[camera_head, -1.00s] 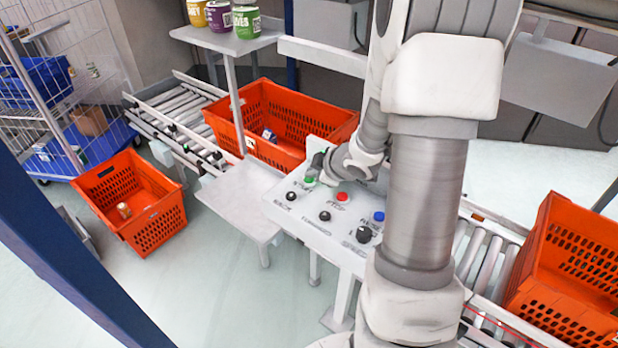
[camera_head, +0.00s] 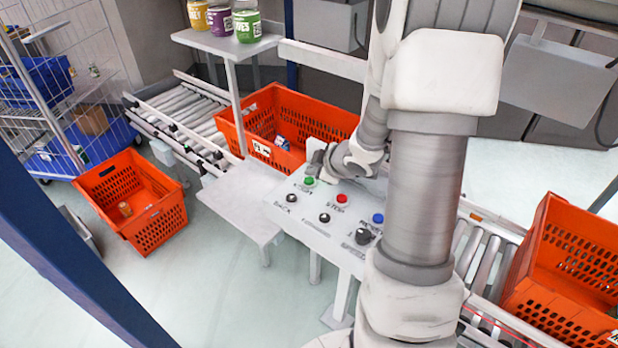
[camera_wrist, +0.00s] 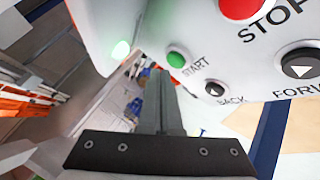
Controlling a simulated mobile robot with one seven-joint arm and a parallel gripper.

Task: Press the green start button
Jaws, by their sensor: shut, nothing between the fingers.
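The green start button (camera_head: 309,181) is on the sloped white control panel (camera_head: 300,219), at its upper left, left of the red stop button (camera_head: 342,198). In the wrist view the green button (camera_wrist: 176,60) sits beside the START label, with its cap uncovered. My gripper (camera_wrist: 160,72) is shut and empty, its fingertips just below and left of the button in the picture. They look apart from it, though the exact gap is hard to judge. In the head view my gripper (camera_head: 318,154) is above the panel's upper left edge, its tips partly hidden.
More buttons and a black knob (camera_head: 363,236) are on the panel. A green glow (camera_wrist: 121,49) shows on a white surface beside the fingers. An orange tote (camera_head: 229,130) is on the roller conveyor behind; another (camera_head: 562,240) is right. A shelf (camera_head: 225,43) with jars is above.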

